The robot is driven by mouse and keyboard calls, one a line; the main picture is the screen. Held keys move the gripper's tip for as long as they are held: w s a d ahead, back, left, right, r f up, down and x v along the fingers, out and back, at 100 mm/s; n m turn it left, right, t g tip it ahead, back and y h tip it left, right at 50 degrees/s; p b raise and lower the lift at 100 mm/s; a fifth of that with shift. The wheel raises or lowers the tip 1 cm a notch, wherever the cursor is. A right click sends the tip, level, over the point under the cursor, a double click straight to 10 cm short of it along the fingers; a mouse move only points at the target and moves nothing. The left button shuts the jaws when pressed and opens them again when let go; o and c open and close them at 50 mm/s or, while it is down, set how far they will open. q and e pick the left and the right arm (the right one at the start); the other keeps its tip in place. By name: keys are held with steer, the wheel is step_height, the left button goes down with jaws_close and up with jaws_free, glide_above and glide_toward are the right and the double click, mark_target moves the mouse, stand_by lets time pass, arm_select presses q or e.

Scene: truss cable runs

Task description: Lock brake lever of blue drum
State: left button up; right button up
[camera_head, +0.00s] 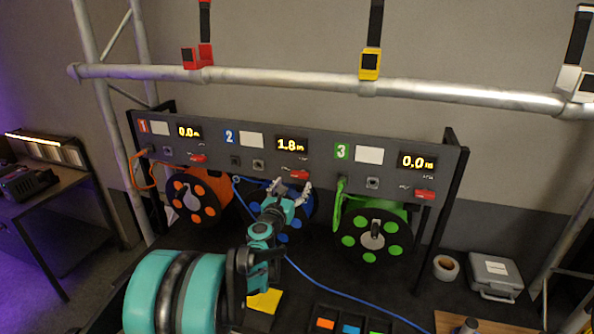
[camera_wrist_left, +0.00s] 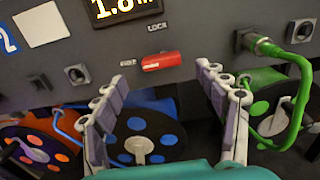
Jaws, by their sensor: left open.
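The blue drum (camera_head: 296,222) hangs under panel section 2, partly hidden behind my left arm; its black face with blue dots shows in the left wrist view (camera_wrist_left: 165,139). Its red brake lever (camera_head: 297,174) lies on the panel below the 1.8 m display, and it also shows in the left wrist view (camera_wrist_left: 161,62) under the word LOCK. My left gripper (camera_head: 290,187) is open, its two fingers spread (camera_wrist_left: 160,84) just below the lever and apart from it. The fingers look empty. My right gripper is not in view.
The orange drum (camera_head: 195,198) is left and the green drum (camera_head: 374,236) right, each with a red lever above. A blue cable (camera_head: 335,290) runs across the dark table. A tape roll (camera_head: 446,267) and grey case (camera_head: 495,276) stand at right.

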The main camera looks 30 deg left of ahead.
mark_target(299, 176)
arm_select(q)
steer(key=x, duration=0.5)
steer(key=shift+w+f, duration=0.15)
steer(key=shift+w, duration=0.45)
steer(key=c, duration=1.2)
